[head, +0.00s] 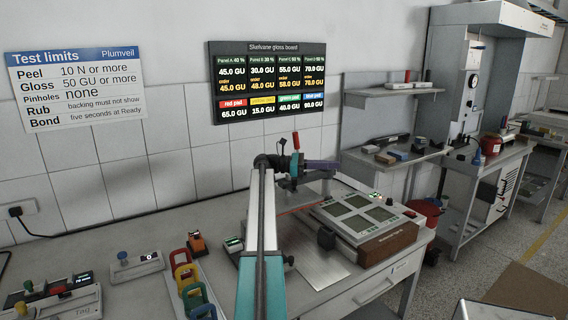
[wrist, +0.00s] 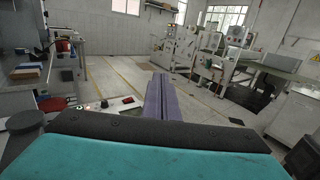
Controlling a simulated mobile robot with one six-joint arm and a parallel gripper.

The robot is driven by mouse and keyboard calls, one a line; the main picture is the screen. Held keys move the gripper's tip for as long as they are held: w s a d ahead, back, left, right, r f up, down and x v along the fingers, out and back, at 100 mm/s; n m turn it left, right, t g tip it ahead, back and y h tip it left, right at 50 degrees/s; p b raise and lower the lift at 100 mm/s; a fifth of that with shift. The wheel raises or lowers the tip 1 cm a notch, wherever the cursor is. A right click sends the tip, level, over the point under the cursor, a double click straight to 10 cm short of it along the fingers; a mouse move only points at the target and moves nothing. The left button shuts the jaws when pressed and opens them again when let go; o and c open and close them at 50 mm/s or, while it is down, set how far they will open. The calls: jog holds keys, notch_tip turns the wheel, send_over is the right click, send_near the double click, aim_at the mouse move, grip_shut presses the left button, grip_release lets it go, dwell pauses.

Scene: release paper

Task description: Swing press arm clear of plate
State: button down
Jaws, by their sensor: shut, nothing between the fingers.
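My gripper (head: 336,165) shows as purple fingers above the back of the bench, pointing right. In the wrist view its purple fingers (wrist: 160,76) are together, with nothing between them. A press-like device with a red upright handle (head: 296,140) stands at the back, close behind my gripper. My arm and gripper partly hide it, so I cannot tell exactly where its press arm lies or whether I touch it. A bare metal plate (head: 318,267) lies at the bench front. A panel with several grey-green squares (head: 359,214) lies right of it. The wrist view does not show the press clearly.
A brown block (head: 388,244) sits at the bench's right front. Coloured loops (head: 188,278) stand in a tray left of my arm, beside small meters (head: 233,244). A wall shelf (head: 392,92) and another bench (head: 480,170) are right. Open floor (wrist: 120,78) lies beyond my fingers in the wrist view.

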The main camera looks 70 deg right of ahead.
jog(key=s+n+h, duration=0.3)
jog(key=s+h, duration=0.2)
jog(key=s, duration=0.3)
jog(key=w+a+f+n+t+h+b, duration=0.1)
jog(key=w+a+f+n+t+h, duration=0.2)
jog(key=w+n+t, duration=0.75)
jog(key=w+a+f+n+t+h+b, duration=0.1)
jog(key=w+f+n+t+h, duration=0.45)
jog(key=t, duration=0.75)
jog(key=w+a+f+n+t+y, duration=0.3)
jog(key=w+a+y, duration=0.3)
jog(key=a, duration=0.3)
jog(key=w+a+f+n+t+y, duration=0.4)
jog(key=w+a+n+y, duration=0.1)
jog(key=a, duration=0.5)
jog(key=shift+w+a+f+n+y, duration=0.2)
jog(key=shift+w+n+y, duration=0.3)
jog(key=shift+y, duration=0.35)
jog(key=shift+d, duration=0.15)
